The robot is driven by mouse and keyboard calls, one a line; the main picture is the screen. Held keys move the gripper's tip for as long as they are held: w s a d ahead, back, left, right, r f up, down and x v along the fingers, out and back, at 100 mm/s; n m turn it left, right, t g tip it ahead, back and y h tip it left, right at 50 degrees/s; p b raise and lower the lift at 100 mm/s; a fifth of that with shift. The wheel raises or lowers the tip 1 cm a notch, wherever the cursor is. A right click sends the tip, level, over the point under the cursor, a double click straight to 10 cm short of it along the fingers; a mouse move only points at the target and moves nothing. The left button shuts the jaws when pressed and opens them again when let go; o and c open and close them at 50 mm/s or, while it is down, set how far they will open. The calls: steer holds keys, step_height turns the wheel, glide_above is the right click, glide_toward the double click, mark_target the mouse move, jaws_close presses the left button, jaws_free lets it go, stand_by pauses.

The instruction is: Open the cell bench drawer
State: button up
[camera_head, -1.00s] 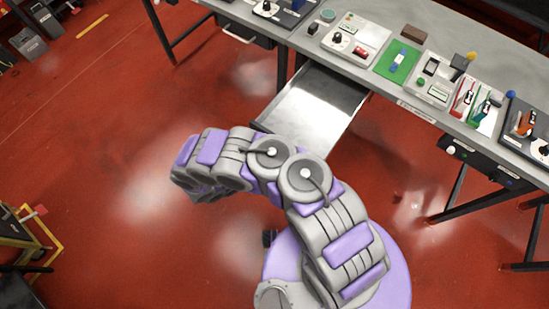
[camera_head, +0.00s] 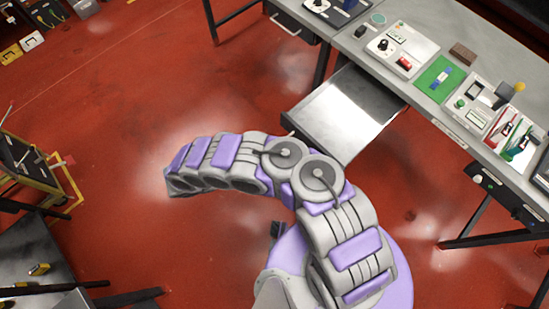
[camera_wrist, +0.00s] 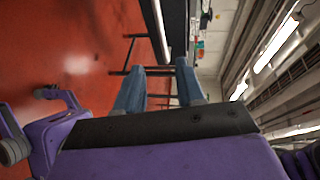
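A bare metal drawer (camera_head: 345,112) stands pulled out from under the grey workbench (camera_head: 425,100) in the head view. I see nothing lying in its visible part, and the bench top covers its back. My arm curves to the left in front of it, and its end is apart from the drawer in that view. My gripper (camera_wrist: 160,74) shows in the wrist view with its two blue-grey fingers spread apart and nothing between them. The bench shows sideways beyond the fingers. The gripper's fingers cannot be made out in the head view.
Another drawer with a handle (camera_head: 288,24) sits shut farther left under the bench. Instruments and a green mat (camera_head: 440,80) lie on the bench top. A yellow-framed cart (camera_head: 40,170) and a dark table (camera_head: 40,262) stand at left. Red floor is open between them and the bench.

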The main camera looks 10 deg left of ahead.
steer(key=shift+v, duration=1.2)
